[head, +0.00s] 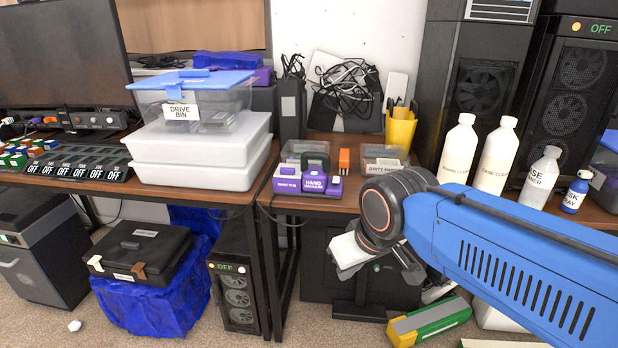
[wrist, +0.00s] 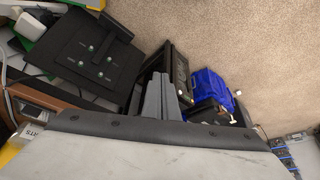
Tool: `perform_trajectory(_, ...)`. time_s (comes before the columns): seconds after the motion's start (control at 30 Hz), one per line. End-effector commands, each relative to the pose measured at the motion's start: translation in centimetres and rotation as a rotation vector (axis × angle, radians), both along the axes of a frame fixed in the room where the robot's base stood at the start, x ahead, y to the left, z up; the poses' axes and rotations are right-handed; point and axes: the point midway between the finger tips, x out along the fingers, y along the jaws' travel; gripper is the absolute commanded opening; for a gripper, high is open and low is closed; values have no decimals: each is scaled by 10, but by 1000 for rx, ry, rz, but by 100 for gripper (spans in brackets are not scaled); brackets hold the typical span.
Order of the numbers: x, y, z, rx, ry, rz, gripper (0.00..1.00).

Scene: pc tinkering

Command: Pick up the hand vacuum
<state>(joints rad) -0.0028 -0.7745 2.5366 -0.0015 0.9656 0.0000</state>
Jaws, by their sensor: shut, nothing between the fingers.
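The hand vacuum (head: 316,187) is purple with a dark upper part and a white label. It stands on the wooden desk near its front edge in the head view. My gripper (head: 347,262) hangs in front of and below the desk edge, to the lower right of the hand vacuum and apart from it. It is shut and empty. In the wrist view the gripper's dark grey fingers (wrist: 160,98) are close together, with floor and under-desk things beyond. I cannot make out the hand vacuum in the wrist view.
A purple-fronted clear tub (head: 287,186) sits left of the vacuum, with a clear dirty-parts bin (head: 384,166) and yellow pen cup (head: 400,132) to its right. White bottles (head: 458,150) stand further right. A dark PC tower (head: 237,285) stands below the desk.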

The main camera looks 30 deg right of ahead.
Motion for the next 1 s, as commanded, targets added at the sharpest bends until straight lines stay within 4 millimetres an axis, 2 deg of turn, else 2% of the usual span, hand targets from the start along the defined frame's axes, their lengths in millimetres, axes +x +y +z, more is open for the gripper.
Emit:
perform_trajectory(0.13,0,0,0,0,0,0,2)
perform_trajectory(0.27,4,0,5,9,5,-23,33)
perform_trajectory(0.4,23,-3,27,57,32,-148,67)
perform_trajectory(0.47,36,-5,42,88,49,-234,80)
perform_trajectory(0.7,95,-15,101,217,121,-633,80)
perform_trajectory(1.0,174,-33,159,339,193,-1146,80)
